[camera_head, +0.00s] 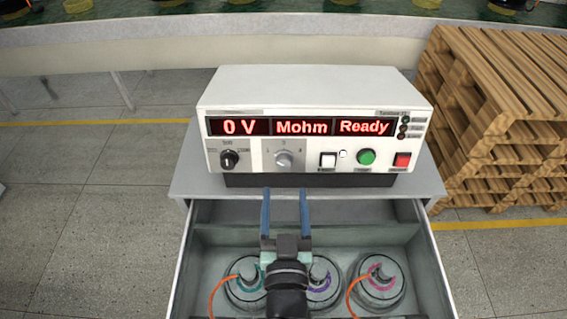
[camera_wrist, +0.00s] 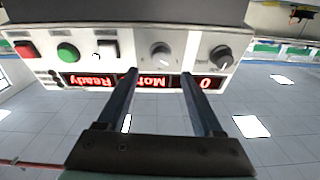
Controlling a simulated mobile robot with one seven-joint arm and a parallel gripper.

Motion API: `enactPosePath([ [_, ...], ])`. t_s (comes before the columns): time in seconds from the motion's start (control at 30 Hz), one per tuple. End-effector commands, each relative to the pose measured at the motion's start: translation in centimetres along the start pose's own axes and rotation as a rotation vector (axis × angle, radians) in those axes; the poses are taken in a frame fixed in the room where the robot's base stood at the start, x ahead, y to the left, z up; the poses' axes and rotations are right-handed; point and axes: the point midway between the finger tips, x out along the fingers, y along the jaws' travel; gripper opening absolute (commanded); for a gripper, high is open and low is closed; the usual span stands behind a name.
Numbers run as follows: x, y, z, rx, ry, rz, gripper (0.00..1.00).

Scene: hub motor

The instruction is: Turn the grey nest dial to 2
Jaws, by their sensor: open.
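The grey nest dial (camera_head: 284,159) is on the front panel of the white tester (camera_head: 320,88), between the black knob (camera_head: 229,159) and the push buttons. In the wrist view, which is upside down, the grey dial (camera_wrist: 160,55) lies ahead between my fingertips. The dial's pointer position is too small to read. My gripper (camera_head: 285,192) is open and empty, with its two blue fingers apart, in front of and below the dial. It does not appear to touch it. The gripper also shows in the wrist view (camera_wrist: 158,74). The display reads "0 V", "Mohm" and "Ready".
The tester stands on a grey cabinet (camera_head: 428,182). Its open drawer holds several round hub motors (camera_head: 380,283) with orange cables, under my arm. A green button (camera_head: 366,157), a red button (camera_head: 402,160) and a white switch (camera_head: 328,159) sit right of the dial. Wooden pallets (camera_head: 500,110) stand at right.

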Motion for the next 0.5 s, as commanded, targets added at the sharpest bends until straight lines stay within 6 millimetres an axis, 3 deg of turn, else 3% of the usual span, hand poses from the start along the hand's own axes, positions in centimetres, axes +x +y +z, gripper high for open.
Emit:
enactPosePath([
  [0.2,3.9,0.0,-0.2,0.001,0.002,-0.001,0.68],
  [0.5,7.0,0.0,0.0,0.001,0.0,-0.001,0.68],
])
